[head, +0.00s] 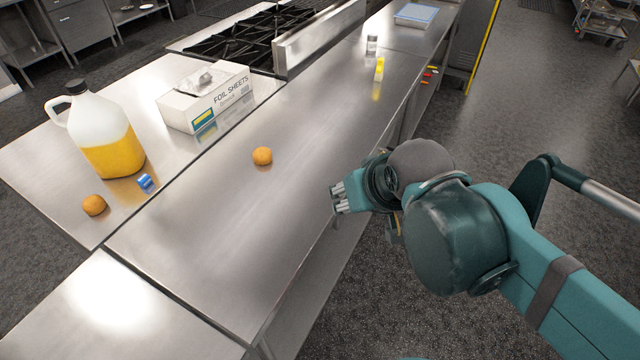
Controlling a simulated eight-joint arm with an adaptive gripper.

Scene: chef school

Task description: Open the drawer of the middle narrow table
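An orange (262,156) and a yellow bottle (379,70) stand on the narrow table. The floor (540,110) at right is open.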

